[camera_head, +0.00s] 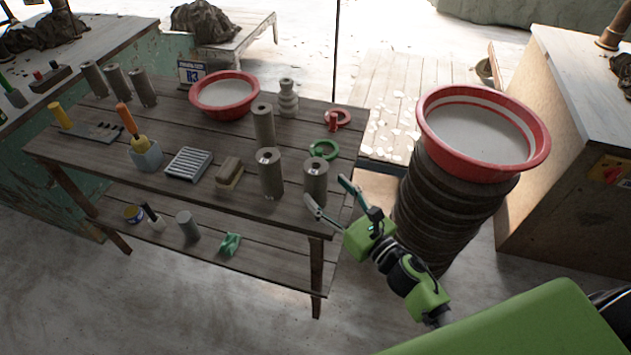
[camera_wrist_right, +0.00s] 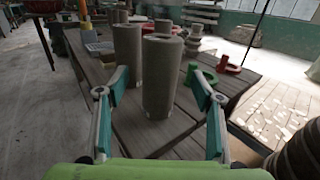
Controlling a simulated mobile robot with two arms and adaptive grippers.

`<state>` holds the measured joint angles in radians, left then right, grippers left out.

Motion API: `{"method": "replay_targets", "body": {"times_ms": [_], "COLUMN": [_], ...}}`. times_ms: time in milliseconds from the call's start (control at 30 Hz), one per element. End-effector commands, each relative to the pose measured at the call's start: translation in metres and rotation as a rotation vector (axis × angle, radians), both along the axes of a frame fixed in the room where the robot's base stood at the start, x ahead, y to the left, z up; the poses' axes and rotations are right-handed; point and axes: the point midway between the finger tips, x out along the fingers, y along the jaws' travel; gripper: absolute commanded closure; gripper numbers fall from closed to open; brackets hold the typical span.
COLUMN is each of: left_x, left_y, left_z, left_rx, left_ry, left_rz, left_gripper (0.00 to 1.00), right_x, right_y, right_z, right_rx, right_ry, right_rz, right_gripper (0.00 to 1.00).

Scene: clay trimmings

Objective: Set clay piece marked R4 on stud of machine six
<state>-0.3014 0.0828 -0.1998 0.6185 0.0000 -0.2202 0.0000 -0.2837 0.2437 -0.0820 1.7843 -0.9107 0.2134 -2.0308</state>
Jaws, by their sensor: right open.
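Several grey clay cylinders stand upright on the wooden table. The nearest is the right front cylinder (camera_head: 315,182), also in the right wrist view (camera_wrist_right: 161,82). The left front cylinder (camera_head: 270,175) stands beside it, and a rear cylinder (camera_head: 263,128) is behind. No R4 mark is readable on any of them. My right gripper (camera_head: 324,188) is open and empty at the table's right front edge. In the right wrist view its fingers (camera_wrist_right: 160,88) are spread either side of the right front cylinder, apparently short of it. I cannot identify machine six or its stud. My left gripper is not in view.
A red basin (camera_head: 485,165) tops a dark stack right of the gripper. Another red basin (camera_head: 224,112), a green ring (camera_head: 324,149), a red ring-shaped item (camera_head: 337,117), a brown block (camera_head: 229,171) and a slatted tray (camera_head: 187,165) are on the table. A bench (camera_head: 575,90) stands right.

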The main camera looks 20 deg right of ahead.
Motion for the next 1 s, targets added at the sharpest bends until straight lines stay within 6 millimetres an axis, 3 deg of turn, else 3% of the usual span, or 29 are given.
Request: {"method": "replay_targets", "body": {"times_ms": [167, 500, 800, 867, 1000], "left_x": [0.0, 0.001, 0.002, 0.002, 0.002], "left_y": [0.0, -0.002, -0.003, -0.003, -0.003], "left_z": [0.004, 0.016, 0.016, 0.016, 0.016], "left_rx": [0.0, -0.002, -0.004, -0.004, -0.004], "left_ry": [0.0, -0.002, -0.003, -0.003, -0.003], "left_rz": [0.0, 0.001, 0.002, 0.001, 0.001], "left_gripper": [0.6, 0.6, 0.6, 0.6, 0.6], "right_x": [0.009, 0.049, 0.053, 0.053, 0.053], "right_y": [0.003, 0.015, 0.017, 0.017, 0.016], "right_z": [0.0, -0.003, -0.004, -0.004, -0.004], "right_rx": [0.002, 0.002, 0.002, 0.002, 0.002], "right_ry": [0.001, 0.001, 0.002, 0.002, 0.001], "right_rz": [-0.001, 0.001, 0.001, 0.001, 0.001], "right_gripper": [0.39, 0.39, 0.39, 0.52, 0.89]}}
